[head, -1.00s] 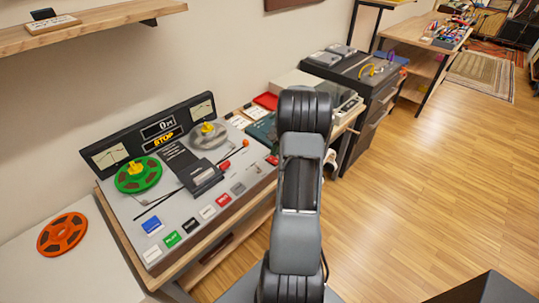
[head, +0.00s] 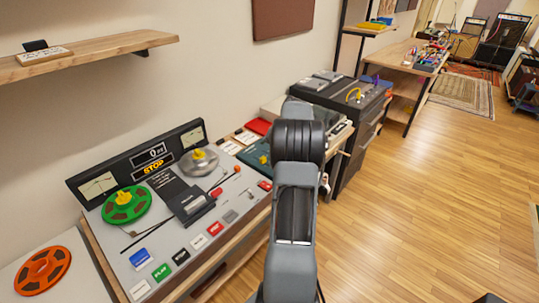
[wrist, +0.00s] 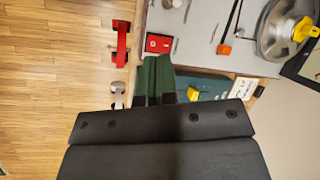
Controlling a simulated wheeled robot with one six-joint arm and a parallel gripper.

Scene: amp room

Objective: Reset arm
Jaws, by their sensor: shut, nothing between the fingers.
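My arm (head: 297,215) rises through the middle of the head view, bent over at a black joint at its top. My gripper is hidden behind it there. In the wrist view my gripper (wrist: 157,62) shows as dark green fingers pressed together, in front of a wide black body. It is shut and empty. The fingertips show near the edge of the tape machine (head: 215,208), by a red button (wrist: 159,43). I cannot tell how far above it they are.
A green reel (head: 126,205) and a grey reel (head: 198,163) sit on the tape machine. An orange reel (head: 43,272) lies on a white surface at left. A wooden shelf (head: 90,52) juts from the wall. A dark cabinet (head: 350,125) stands beyond. The wood floor (head: 440,200) at right is clear.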

